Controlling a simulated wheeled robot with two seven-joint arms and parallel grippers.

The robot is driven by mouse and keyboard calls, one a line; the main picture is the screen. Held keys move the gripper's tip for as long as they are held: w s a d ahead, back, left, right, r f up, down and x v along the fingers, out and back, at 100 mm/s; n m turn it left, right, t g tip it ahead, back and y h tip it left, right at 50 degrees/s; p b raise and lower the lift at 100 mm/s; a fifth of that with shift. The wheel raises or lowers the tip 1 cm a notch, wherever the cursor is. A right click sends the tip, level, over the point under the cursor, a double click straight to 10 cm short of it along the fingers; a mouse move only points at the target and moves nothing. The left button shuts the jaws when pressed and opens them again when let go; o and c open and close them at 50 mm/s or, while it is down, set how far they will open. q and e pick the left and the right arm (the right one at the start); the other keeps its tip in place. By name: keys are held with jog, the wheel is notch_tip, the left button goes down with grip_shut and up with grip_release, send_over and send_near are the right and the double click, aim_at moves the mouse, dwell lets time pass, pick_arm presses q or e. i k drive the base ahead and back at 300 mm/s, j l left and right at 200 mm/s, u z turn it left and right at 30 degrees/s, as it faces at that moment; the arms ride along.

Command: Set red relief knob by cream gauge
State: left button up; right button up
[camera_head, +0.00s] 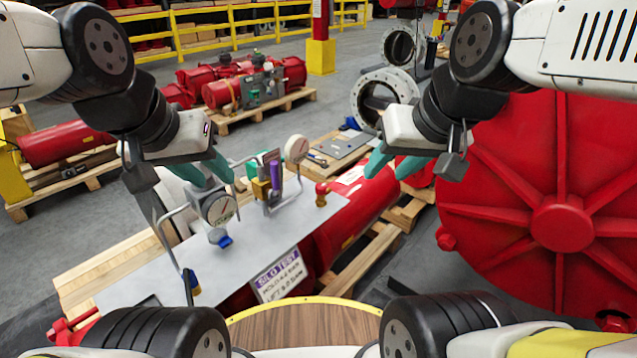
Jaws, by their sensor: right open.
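The cream gauge (297,149) stands on a thin pipe at the far right part of the grey panel (262,238). Its dial is not readable here. The red relief knob (322,188) stands on the panel to the right of and below that gauge. My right gripper (387,172) has its teal fingers apart and empty, to the right of the knob and clear of it. My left gripper (210,170) is above and behind a grey-rimmed gauge (221,209) on the panel's left part. Its finger gap is unclear, and I cannot tell if it touches anything.
A blue knob (221,239) sits below the grey-rimmed gauge. A purple-handled valve (274,174) and a green block stand mid-panel. A printed sign (279,276) hangs at the front edge. A large red ribbed flange (560,215) fills the right side.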

aim_at(320, 188)
jog(key=i+l, duration=0.75)
